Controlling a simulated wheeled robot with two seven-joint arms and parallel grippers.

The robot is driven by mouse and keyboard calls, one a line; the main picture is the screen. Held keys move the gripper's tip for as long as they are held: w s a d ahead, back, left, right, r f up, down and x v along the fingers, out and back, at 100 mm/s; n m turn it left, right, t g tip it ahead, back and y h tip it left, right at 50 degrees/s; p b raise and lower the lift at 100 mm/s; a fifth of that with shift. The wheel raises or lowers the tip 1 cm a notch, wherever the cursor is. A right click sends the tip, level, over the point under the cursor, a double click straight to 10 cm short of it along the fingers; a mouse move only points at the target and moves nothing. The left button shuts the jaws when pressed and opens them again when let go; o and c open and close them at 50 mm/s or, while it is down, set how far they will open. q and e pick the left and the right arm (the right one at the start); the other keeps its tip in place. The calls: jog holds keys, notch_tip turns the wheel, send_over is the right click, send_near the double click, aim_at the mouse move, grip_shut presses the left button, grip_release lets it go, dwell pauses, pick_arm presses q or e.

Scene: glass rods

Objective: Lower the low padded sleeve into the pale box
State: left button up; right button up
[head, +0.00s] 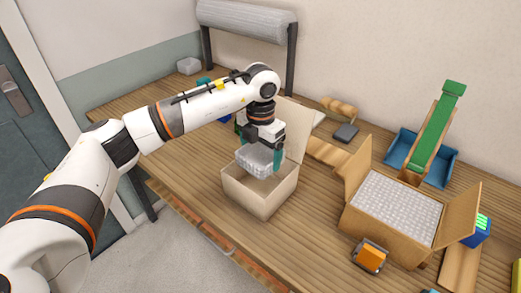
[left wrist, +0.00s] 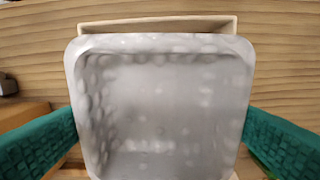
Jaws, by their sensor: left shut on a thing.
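The padded sleeve (head: 262,160) is a low, grey-white, bubbled tray shape. My left gripper (head: 264,150) is shut on it, with a green finger on each side. In the left wrist view the sleeve (left wrist: 160,110) fills the middle between the two green fingers, and its hollow inside looks empty. The pale box (head: 262,200) stands open on the table with a flap raised at the back. The sleeve is at the box's opening, its upper part above the front rim; its underside is hidden. In the left wrist view a strip of box rim (left wrist: 160,25) shows beyond the sleeve. My right gripper is not in view.
A brown carton (head: 375,235) filled with bubbled wrap stands open to the right. An orange item (head: 370,256) lies in front of it. A blue tray (head: 405,150) with a green-topped ramp (head: 436,125) is behind. A wrap roll (head: 245,20) stands at the back.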

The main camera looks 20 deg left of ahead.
aim_at(260, 160)
pick_arm(q)
jog(key=shift+f+b, duration=1.8)
jog(key=shift+f, duration=0.85)
jog(key=shift+f+b, duration=0.35)
jog(key=shift+f, duration=0.2)
jog(key=shift+f+b, duration=0.35)
jog(key=shift+f, duration=0.1)
jog(key=shift+f+b, duration=1.45)
jog(key=shift+f, duration=0.6)
jog(key=o, duration=0.7)
notch_tip(260, 160, up, 11)
jog(key=shift+r, duration=0.5)
